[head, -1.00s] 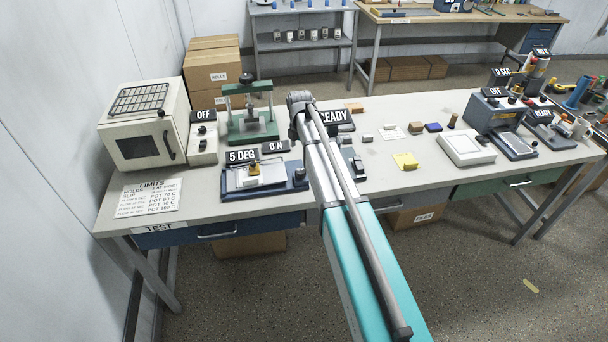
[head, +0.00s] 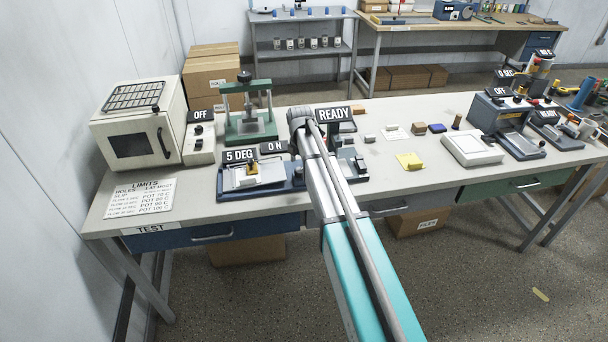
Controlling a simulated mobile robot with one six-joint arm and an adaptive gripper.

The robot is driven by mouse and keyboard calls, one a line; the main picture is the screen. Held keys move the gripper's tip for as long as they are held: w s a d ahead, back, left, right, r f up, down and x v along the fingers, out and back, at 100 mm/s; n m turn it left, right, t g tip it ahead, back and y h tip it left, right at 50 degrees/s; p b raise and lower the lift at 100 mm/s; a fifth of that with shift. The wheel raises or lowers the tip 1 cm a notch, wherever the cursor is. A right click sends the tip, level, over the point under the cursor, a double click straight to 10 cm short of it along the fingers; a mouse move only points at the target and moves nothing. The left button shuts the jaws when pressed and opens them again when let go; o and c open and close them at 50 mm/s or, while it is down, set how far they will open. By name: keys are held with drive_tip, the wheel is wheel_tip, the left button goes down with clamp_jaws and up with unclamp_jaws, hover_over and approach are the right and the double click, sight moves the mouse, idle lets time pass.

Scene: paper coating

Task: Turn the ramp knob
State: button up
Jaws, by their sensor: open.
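The ramp tester (head: 232,191), a dark blue base with a light plate and a small yellow block on it, sits on the table's front left part. Its signs read "5 DEG" (head: 239,156) and "ON" (head: 274,147). A small knob (head: 298,173), apparently the ramp knob, shows at the right end of the base, close to the left side of my arm. My arm reaches in from the bottom, and its far joint stands just right of the "ON" sign. My gripper and its fingertips are not seen; the arm hides that area.
A white oven (head: 135,128), a switch box marked "OFF" (head: 199,137) and a green press (head: 249,115) stand behind and left. A device marked "READY" (head: 334,114) is partly behind my arm. A yellow pad (head: 410,160) lies right of it. The table front (head: 250,218) is clear.

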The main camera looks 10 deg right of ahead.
drive_tip(key=shift+f+b, duration=1.1)
drive_tip(key=shift+f, duration=0.25)
